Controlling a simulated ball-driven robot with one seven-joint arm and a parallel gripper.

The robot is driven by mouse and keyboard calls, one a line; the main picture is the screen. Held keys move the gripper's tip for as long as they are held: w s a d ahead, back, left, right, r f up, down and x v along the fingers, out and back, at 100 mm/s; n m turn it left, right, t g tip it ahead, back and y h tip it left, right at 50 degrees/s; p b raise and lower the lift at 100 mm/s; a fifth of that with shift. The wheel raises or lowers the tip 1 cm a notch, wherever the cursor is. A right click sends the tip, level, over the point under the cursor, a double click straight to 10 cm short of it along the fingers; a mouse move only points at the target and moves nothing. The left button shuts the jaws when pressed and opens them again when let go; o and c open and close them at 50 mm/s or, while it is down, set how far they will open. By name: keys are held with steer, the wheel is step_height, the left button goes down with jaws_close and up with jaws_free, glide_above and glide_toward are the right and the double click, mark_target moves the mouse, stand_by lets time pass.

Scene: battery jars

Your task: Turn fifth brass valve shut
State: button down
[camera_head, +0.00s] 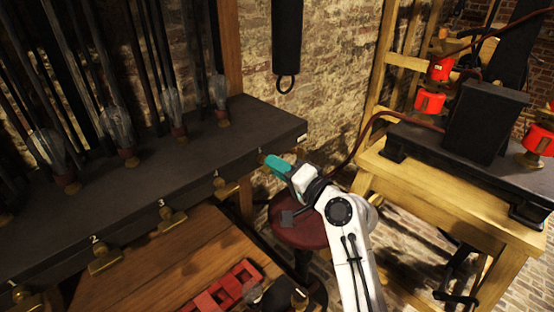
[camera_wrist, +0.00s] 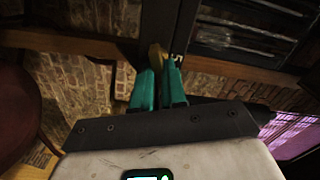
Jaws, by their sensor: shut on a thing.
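Numbered brass valves line the front edge of a long dark slab (camera_head: 180,165) in the head view. The labels 2 and 3 are readable by the second valve (camera_head: 105,258) and the third valve (camera_head: 172,218). A fourth valve (camera_head: 226,187) follows. My gripper (camera_head: 271,162) has teal fingers and is at the slab's right end, where the fifth valve sits, mostly hidden by the fingers. In the wrist view, my gripper (camera_wrist: 158,72) is shut on the brass fifth valve (camera_wrist: 155,55). How far the valve is turned cannot be told.
Glass jars (camera_head: 119,128) with dark rods stand on the slab. A round red stool (camera_head: 302,228) is below my arm. A wooden table (camera_head: 440,195) with a dark apparatus and red parts stands at right. A red rack (camera_head: 225,290) lies on the lower wooden surface.

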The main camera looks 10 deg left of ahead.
steer(key=shift+f+m+p, duration=0.1)
steer(key=shift+m+p, duration=1)
steer(key=shift+m, duration=0.8)
steer(key=shift+d, duration=0.1)
steer(key=c, duration=1.2)
jaws_free()
steer(key=b+v, duration=0.2)
steer(key=v, duration=0.8)
steer(key=shift+s+d, duration=0.25)
steer(key=shift+f, duration=0.15)
